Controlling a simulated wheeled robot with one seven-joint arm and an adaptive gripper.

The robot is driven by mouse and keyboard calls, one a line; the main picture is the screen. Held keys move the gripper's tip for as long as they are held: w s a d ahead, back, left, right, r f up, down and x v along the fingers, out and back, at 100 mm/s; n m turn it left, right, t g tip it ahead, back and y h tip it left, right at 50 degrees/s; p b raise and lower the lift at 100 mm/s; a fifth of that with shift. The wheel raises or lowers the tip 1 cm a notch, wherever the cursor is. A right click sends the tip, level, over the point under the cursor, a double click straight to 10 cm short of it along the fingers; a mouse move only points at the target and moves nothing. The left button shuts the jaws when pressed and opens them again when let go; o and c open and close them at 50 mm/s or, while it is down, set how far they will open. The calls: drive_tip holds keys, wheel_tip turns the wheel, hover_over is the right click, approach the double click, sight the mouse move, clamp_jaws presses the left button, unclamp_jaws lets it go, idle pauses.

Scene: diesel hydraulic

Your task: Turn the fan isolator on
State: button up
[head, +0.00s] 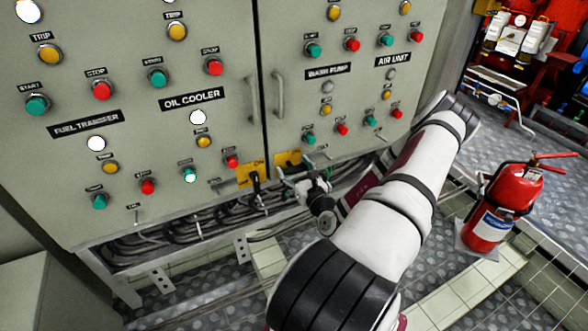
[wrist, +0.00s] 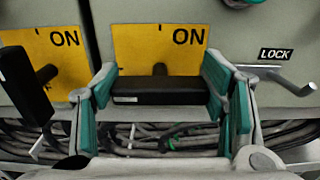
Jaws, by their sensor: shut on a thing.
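Two yellow isolator plates sit side by side at the bottom of the grey cabinet. The right plate (wrist: 185,58) reads ON at its upper right and carries a black bar handle (wrist: 160,98) lying horizontal. My gripper (wrist: 158,88) has its green-padded fingers on both ends of this handle, shut on it. The left plate (wrist: 62,72) also reads ON, and its black handle (wrist: 24,85) stands nearly upright, slightly tilted. In the head view my gripper (head: 298,178) is at the right plate (head: 287,158), partly hiding its handle. No fan label is readable.
A LOCK label (wrist: 276,55) and a metal lever (wrist: 285,80) are right of the gripper. Cables (head: 190,228) run close below the plates. A red fire extinguisher (head: 497,205) stands on the floor to the right. Cabinet door handles (head: 278,95) stick out above.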

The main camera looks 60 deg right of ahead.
drive_tip(key=shift+m+p, duration=0.3)
drive_tip(key=shift+p, duration=0.15)
drive_tip(key=m+p, duration=0.2)
drive_tip(key=p, duration=0.1)
drive_tip(key=shift+d+r+m, duration=0.1)
drive_tip(key=shift+r+m, duration=0.05)
drive_tip(key=shift+m, duration=0.25)
drive_tip(key=m+p, duration=0.1)
drive_tip(key=m, duration=0.1)
drive_tip(key=m+p, duration=0.2)
drive_tip(key=m, duration=0.1)
drive_tip(key=shift+s+d+f, duration=0.15)
drive_tip(key=shift+d+f, duration=0.05)
drive_tip(key=m+p, duration=0.1)
drive_tip(key=m, duration=0.4)
drive_tip(key=shift+f+p, duration=0.15)
drive_tip(key=shift+p, duration=0.25)
drive_tip(key=m, duration=0.4)
drive_tip(key=shift+d+f+p, duration=0.1)
drive_tip(key=shift+f+p, duration=0.1)
drive_tip(key=shift+p, duration=0.2)
drive_tip(key=shift+m, duration=0.4)
drive_tip(key=o, duration=1.2)
drive_tip(key=shift+c, duration=0.2)
